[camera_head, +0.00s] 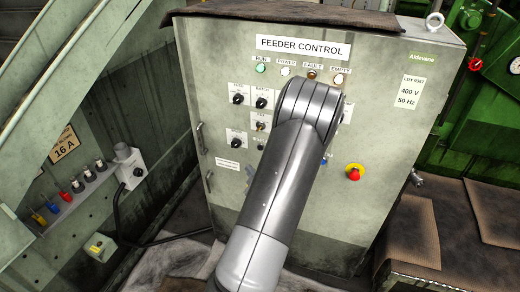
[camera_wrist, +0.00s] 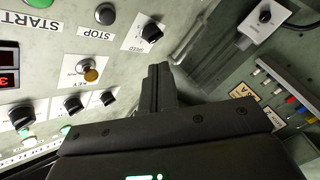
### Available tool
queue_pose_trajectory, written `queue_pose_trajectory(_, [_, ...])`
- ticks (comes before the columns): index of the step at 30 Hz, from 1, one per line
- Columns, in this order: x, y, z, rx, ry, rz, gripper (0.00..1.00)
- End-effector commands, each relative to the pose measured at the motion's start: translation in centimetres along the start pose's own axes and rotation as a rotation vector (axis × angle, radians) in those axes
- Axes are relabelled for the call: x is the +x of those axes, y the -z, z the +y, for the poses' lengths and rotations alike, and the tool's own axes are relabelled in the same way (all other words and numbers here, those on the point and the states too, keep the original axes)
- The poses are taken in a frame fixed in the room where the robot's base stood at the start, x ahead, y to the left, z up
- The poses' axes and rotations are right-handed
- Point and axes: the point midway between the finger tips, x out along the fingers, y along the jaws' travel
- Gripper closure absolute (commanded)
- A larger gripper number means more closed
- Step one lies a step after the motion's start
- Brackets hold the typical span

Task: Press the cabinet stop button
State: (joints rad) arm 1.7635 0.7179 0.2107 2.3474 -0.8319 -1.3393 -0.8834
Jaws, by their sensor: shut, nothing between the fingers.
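The feeder control cabinet (camera_head: 390,130) stands upright with its panel facing me. In the wrist view its dark round stop button (camera_wrist: 105,14) is at the top, above a STOP label (camera_wrist: 96,33). My gripper (camera_wrist: 160,70) is shut and empty. In the picture its fingertips are right of and below the stop button, below a black knob (camera_wrist: 152,33). I see no contact with the panel. My gripper is hidden behind my arm in the head view.
A green start button (camera_wrist: 40,3) and a key switch (camera_wrist: 88,70) are near the stop button. A red mushroom button on yellow (camera_head: 354,173) is at the panel's lower right. A switch box (camera_head: 128,168) and colored plugs (camera_head: 78,186) are on the left wall.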

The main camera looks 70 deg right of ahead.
Motion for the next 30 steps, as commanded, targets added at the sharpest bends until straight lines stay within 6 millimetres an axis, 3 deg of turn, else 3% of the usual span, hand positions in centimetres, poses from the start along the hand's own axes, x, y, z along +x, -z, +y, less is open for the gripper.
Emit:
queue_pose_trajectory(18, [5.2,-3.7,3.7,-0.001,0.000,0.001,1.00])
queue_pose_trajectory(30, [6.0,-4.4,4.4,0.000,0.000,0.000,1.00])
